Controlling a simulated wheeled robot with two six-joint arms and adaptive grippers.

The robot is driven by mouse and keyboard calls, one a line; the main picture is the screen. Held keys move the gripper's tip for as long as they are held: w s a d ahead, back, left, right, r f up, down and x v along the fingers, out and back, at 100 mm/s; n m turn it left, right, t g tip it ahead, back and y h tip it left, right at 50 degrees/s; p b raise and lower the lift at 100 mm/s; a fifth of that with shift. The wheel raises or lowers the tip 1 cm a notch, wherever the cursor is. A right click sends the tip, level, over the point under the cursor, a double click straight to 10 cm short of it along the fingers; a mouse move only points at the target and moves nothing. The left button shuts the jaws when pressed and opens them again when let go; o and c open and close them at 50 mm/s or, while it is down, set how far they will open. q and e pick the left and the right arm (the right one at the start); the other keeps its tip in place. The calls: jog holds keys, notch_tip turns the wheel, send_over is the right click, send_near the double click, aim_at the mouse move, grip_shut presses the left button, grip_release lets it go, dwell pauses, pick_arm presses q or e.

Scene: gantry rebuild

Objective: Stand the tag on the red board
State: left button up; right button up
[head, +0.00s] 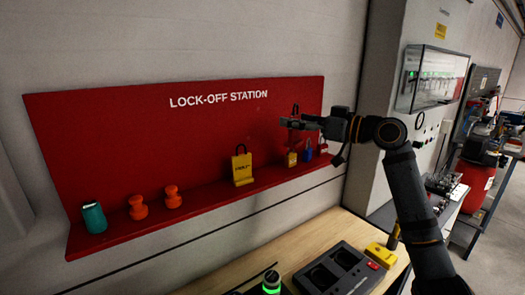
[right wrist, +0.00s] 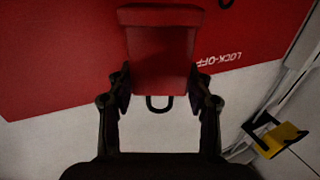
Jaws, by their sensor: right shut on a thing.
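My right gripper (head: 297,124) is in front of the right part of the red board (head: 160,130). In the right wrist view its fingers (right wrist: 160,88) are shut on a red tag (right wrist: 160,65), a block with a wider foot and a black loop. In that upside-down view the foot is at the top and the loop at the bottom. In the head view the held tag is hard to tell from the red board behind it. Contact between its foot and the board's ledge cannot be made out. My left gripper is out of view.
On the ledge stand a teal cylinder (head: 94,217), two orange knobs (head: 138,207), a yellow tag (head: 242,166) and small padlocks (head: 307,152) near my gripper. Below is a wooden bench (head: 232,274) with a grey dock (head: 338,268). A glazed cabinet (head: 435,78) hangs at right.

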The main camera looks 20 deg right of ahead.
jog(key=w+a+f+p, duration=0.1)
jog(key=a+f, duration=0.1)
jog(key=f, duration=0.1)
jog(key=w+a+f+p, duration=0.1)
jog(key=w+f+p, duration=0.1)
jog(key=f, duration=0.1)
jog(key=w+a+f+p, duration=0.1)
jog(key=a+f+p, duration=0.1)
jog(key=f, duration=0.1)
jog(key=shift+w+a, duration=0.35)
jog(key=shift+w, duration=0.05)
jog(key=shift+f, duration=0.35)
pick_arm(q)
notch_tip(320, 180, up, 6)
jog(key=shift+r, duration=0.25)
pick_arm(e)
jog(key=shift+s+d+f, duration=0.1)
jog(key=shift+d, duration=0.05)
jog(key=shift+f, duration=0.2)
jog(key=o, duration=1.2)
jog(key=shift+r, duration=0.1)
jog(key=shift+c, duration=0.2)
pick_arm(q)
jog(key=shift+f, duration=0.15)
